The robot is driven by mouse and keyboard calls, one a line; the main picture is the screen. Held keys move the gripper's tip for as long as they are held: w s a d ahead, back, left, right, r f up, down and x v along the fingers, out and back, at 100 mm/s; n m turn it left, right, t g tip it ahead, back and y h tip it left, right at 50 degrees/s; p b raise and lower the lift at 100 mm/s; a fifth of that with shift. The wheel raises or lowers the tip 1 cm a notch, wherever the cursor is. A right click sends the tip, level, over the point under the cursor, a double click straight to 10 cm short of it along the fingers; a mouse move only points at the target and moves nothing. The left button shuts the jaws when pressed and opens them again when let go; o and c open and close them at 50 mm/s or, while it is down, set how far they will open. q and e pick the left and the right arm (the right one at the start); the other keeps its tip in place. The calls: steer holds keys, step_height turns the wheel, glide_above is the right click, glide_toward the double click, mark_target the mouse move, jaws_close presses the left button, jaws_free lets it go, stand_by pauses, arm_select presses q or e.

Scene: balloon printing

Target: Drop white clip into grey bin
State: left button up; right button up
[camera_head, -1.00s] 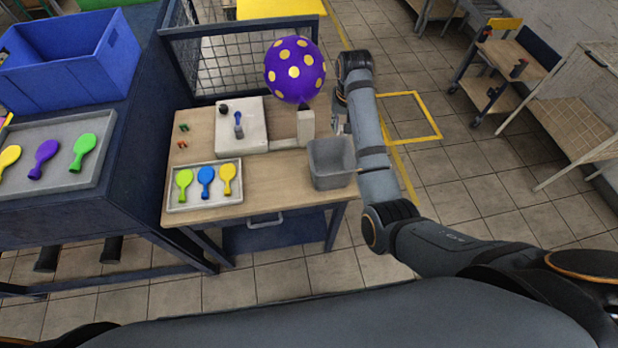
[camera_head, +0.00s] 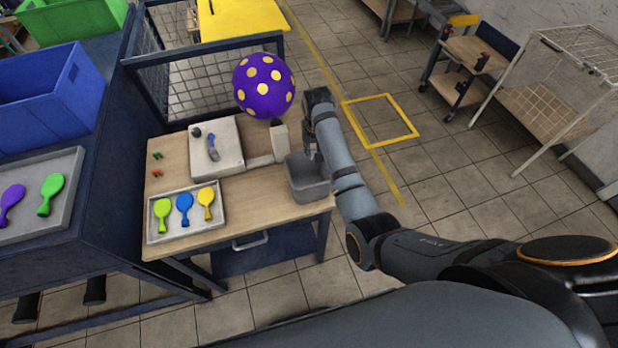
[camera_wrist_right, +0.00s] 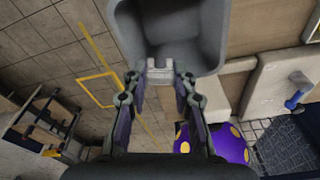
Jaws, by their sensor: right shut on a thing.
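The grey bin (camera_head: 309,184) stands at the right front corner of the wooden table. In the right wrist view, the bin (camera_wrist_right: 205,58) fills the top centre. My right gripper (camera_wrist_right: 160,78) is shut on a small pale clip (camera_wrist_right: 160,68), which overlaps the bin's near rim in that view. I cannot tell whether the clip touches the rim. In the head view, my right gripper (camera_head: 312,150) is behind the bin's far right side, mostly hidden by its own arm, and the clip cannot be made out. My left gripper is not in view.
A purple balloon with yellow dots (camera_head: 264,86) stands behind the bin, close to my right gripper. Open floor lies right of the table.

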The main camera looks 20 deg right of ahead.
steer(key=o, duration=1.1)
steer(key=shift+a, duration=0.1)
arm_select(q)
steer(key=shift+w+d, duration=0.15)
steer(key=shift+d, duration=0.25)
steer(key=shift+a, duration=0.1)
arm_select(e)
steer(key=shift+r, duration=0.15)
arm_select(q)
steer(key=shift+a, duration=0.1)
arm_select(e)
step_height(320, 180, up, 7)
steer(key=s, duration=0.1)
steer(key=shift+s+r, duration=0.1)
